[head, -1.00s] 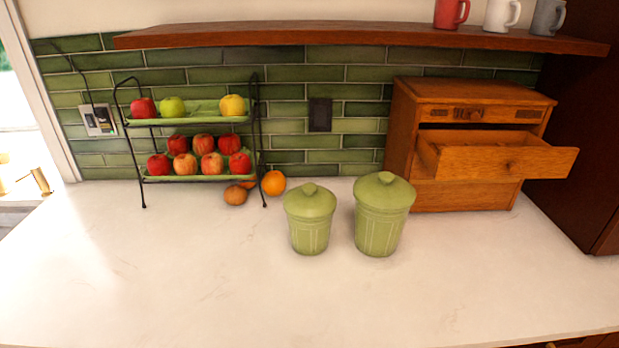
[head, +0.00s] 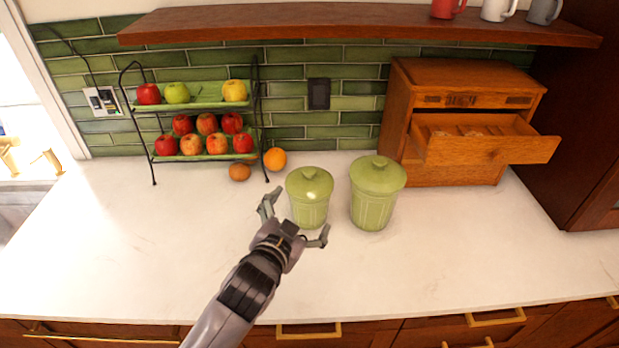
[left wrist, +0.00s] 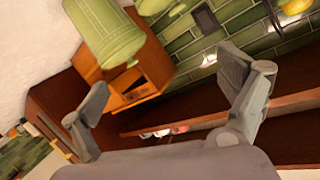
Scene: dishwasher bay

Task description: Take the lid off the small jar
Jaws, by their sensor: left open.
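The small jar (head: 309,208) is light green and stands upright on the white counter, with its knobbed lid (head: 310,182) on. The larger green jar (head: 373,203) stands just to its right, also lidded. My left gripper (head: 296,217) is open and empty, in front of the small jar, with its fingers spread to the jar's left and front right. Whether a finger touches the jar I cannot tell. In the left wrist view the open fingers (left wrist: 165,95) show with a green jar (left wrist: 105,30) beyond them. My right gripper is not in view.
A wooden cabinet (head: 455,77) with its drawer (head: 490,146) pulled out stands behind the jars at right. A two-tier fruit rack (head: 195,104) stands at the back left, with an orange (head: 275,158) beside it. A shelf (head: 360,22) runs above. The counter front is clear.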

